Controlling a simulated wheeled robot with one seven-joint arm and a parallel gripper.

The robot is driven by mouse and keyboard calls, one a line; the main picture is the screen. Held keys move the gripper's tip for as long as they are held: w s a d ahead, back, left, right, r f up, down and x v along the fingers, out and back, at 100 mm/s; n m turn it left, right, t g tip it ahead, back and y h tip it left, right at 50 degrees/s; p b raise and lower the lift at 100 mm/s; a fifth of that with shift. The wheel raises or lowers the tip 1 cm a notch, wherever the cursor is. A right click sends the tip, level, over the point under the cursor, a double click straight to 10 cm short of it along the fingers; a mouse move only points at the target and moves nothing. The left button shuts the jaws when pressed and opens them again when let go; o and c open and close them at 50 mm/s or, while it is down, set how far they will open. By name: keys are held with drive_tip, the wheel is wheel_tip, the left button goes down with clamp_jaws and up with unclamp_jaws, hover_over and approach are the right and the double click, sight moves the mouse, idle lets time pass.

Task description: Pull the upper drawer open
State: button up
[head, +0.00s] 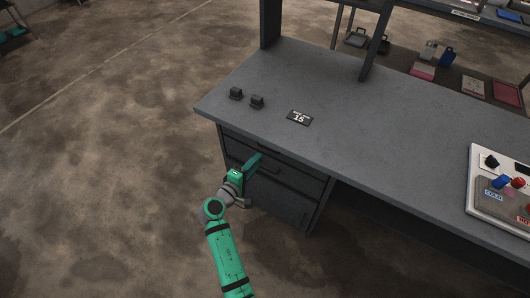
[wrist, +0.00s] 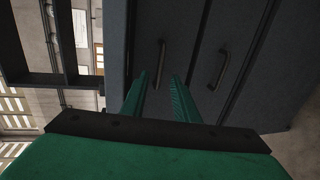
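The upper drawer (wrist: 182,28) is a dark grey front below the desk top, and it looks shut. Its dark bar handle (wrist: 161,60) lies in line with the gap between my fingers in the wrist view. My gripper (wrist: 160,76) has two green fingers, spread apart with nothing held. I cannot tell whether the fingertips reach past the handle or stop just short of it. In the head view my gripper (head: 258,160) is at the drawer fronts, hiding part of them. The wrist view is turned sideways, with the desk top to the left.
A lower drawer with its own handle (wrist: 219,69) lies beside the upper one in the wrist view. The grey desk (head: 340,100) bears two small black blocks (head: 246,97), a dark sign (head: 299,117) and a control panel (head: 484,213). The floor left of the desk is clear.

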drive_tip(key=x, duration=0.7)
drive_tip(key=shift+w, duration=0.35)
drive_tip(key=shift+d+f, duration=0.1)
clamp_jaws()
